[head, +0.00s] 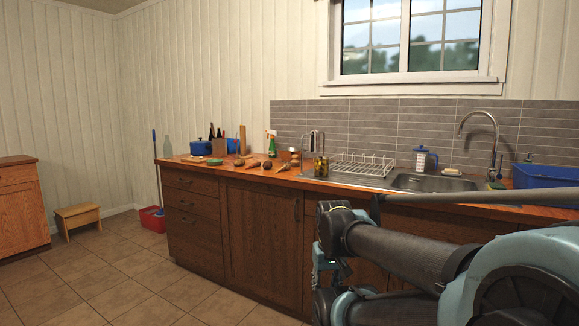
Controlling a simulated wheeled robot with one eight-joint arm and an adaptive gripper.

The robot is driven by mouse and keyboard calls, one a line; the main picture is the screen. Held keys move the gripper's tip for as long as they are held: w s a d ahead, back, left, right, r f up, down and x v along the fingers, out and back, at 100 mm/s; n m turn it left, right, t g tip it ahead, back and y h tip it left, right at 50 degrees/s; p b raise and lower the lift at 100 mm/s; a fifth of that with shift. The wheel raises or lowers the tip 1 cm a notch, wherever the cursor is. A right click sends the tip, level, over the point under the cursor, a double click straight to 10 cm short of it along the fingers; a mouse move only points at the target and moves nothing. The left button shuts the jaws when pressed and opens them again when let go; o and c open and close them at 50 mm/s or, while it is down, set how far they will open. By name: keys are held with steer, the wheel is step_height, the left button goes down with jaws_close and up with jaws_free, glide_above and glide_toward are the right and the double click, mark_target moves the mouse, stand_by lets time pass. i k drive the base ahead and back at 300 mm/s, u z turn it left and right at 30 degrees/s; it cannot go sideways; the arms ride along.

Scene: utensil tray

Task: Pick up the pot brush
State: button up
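I cannot pick out a pot brush for certain; the small items on the wooden counter (345,189) are too small to tell apart. A green item (214,162) lies near the counter's left end, but its kind is unclear. My gripper (322,284) is low in the middle right, in front of the cabinet doors and below the counter edge. It is seen from behind and partly hidden by my arm, so its fingers and anything between them do not show clearly.
A blue pot (201,147), a spray bottle (271,144), a jar (321,166), a dish rack (362,165) and a sink (435,183) line the counter. A blue tub (545,177) stands at right. A stool (78,218) and red bucket (152,219) stand on the open floor.

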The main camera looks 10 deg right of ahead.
mark_target(295, 162)
steer(key=u, duration=1.75)
steer(key=i, duration=2.75)
steer(key=z, duration=2.55)
